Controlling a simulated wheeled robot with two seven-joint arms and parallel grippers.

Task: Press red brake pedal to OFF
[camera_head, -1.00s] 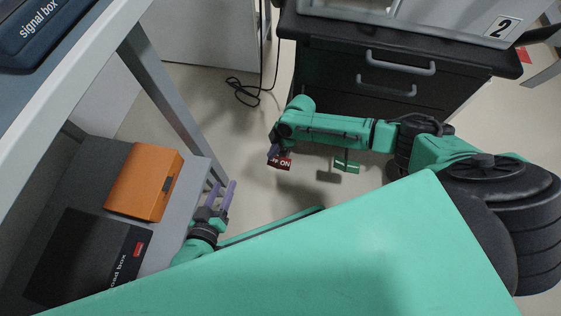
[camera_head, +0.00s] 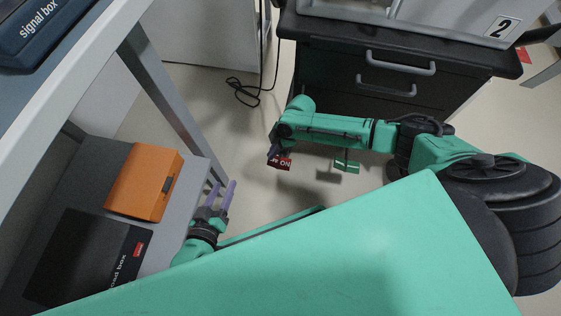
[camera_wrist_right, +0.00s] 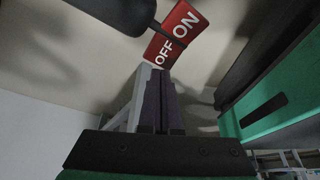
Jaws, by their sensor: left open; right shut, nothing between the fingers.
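The red brake pedal (camera_head: 285,164) with white OFF and ON lettering is low near the floor beside the cart. In the right wrist view the pedal (camera_wrist_right: 172,35) shows its OFF half nearest my fingers and its ON half further up to the right. My right gripper (camera_head: 272,155) is shut and empty, with its purple fingers at the OFF side. In the wrist view its fingertips (camera_wrist_right: 157,73) meet or overlap the OFF edge; I cannot be sure of contact. My left gripper (camera_head: 222,192) is open and empty, beside the grey shelf, away from the pedal.
A green pedal (camera_head: 346,165) sits right of the red one. A black drawer cart (camera_head: 330,75) stands behind. An orange box (camera_head: 146,182) and a black box (camera_head: 82,262) lie on the left shelf. A cable (camera_head: 243,95) loops on the floor.

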